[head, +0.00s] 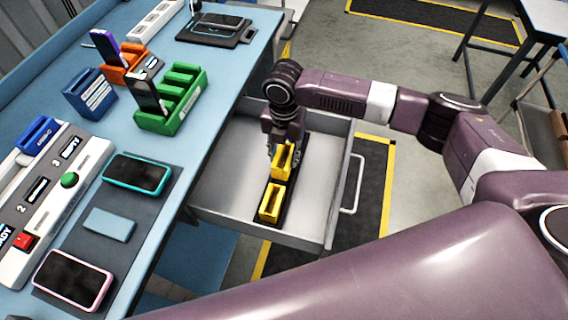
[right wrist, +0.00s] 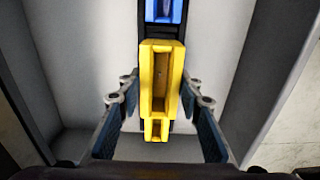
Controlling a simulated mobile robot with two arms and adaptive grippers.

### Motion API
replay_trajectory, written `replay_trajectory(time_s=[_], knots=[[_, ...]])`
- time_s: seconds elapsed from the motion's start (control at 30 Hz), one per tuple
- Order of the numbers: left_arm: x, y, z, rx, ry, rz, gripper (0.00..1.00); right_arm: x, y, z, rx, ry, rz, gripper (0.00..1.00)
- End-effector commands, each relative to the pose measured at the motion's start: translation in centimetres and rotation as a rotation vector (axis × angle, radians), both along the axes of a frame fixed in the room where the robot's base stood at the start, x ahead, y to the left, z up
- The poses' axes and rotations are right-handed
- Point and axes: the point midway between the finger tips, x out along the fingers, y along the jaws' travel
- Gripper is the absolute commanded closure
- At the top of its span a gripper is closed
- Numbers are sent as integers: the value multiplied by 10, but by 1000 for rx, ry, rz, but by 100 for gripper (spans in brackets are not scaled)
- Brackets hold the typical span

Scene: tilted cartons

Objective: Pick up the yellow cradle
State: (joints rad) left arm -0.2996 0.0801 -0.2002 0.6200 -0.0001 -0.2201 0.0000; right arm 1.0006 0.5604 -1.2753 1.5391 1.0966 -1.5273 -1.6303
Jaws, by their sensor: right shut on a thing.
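A yellow cradle (head: 283,160) is at the jaws of my right gripper (head: 284,148) in the head view, inside the open drawer. In the right wrist view the slotted yellow cradle (right wrist: 160,85) sits between the two fingers of my right gripper (right wrist: 160,88), which is shut on it. A second yellow block (head: 271,203) stands on the dark strip in the drawer, nearer the viewer. I cannot tell whether the held cradle is clear of the strip. My left gripper is not in view.
The grey drawer (head: 232,205) has walls close around the gripper and a handle at right. A blue piece (right wrist: 163,10) sits on the dark strip. The blue bench (head: 215,75) holds a green rack (head: 172,108), phones and a button panel.

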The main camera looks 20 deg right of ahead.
Motion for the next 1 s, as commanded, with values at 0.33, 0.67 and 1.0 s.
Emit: replay_trajectory(time_s=[0.33,0.67,1.0], knots=[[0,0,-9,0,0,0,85,1,0,97,2,-5,1,92],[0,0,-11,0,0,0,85,1,0,142,2,-1,1,92],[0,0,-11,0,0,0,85,0,0,146,1,-1,0,92]])
